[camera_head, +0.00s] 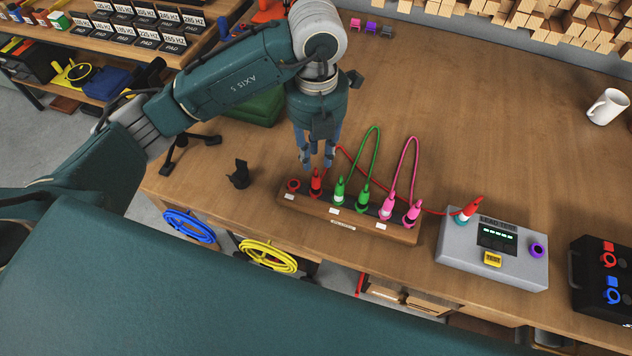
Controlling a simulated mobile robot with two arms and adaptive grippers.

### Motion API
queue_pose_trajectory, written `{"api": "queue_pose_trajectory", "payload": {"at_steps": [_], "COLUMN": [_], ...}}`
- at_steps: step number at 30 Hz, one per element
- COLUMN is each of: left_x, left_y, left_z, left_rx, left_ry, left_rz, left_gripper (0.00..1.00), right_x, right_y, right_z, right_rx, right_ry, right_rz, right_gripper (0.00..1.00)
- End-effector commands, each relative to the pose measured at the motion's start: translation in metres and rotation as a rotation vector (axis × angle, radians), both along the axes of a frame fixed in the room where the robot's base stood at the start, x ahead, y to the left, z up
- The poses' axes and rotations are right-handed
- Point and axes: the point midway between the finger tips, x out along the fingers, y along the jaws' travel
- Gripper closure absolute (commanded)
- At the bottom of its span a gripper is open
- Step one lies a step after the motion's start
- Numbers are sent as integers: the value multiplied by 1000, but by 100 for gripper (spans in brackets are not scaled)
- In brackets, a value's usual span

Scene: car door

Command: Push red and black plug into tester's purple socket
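The red plug (316,184) stands upright in the wooden rack (345,224), near its left end; its black part is hard to make out. My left gripper (317,164) points down just above it, fingers apart near the plug's top. Contact cannot be told. A red cable runs from behind the gripper, past the rack, toward the tester (470,245). The grey tester has a lit display, and its purple socket (538,250) at the right is empty. Another red plug (470,208) with a pale base stands in the tester's left socket. My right gripper is not in view.
Green plugs (339,190) and pink plugs (388,205) with looped cables stand close right of the red plug. An empty red socket (293,185) is at its left. A black case (602,275) and white mug (607,106) are at right. The table behind the rack is mostly clear.

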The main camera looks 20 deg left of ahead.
Motion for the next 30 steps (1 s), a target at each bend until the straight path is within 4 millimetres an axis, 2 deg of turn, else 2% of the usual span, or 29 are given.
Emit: {"api": "queue_pose_trajectory", "payload": {"at_steps": [9, 22, 30], "left_x": [-2, -2, -6], "left_y": [0, 0, -1], "left_z": [-46, -54, -91], "left_rx": [0, -1, -1], "left_ry": [5, 3, 6], "left_rz": [1, -1, 1], "left_gripper": [74, 74, 74], "right_x": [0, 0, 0], "right_y": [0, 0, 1], "right_z": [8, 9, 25], "right_rx": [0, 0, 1], "right_ry": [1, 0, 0], "right_rz": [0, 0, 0], "right_gripper": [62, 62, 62]}}
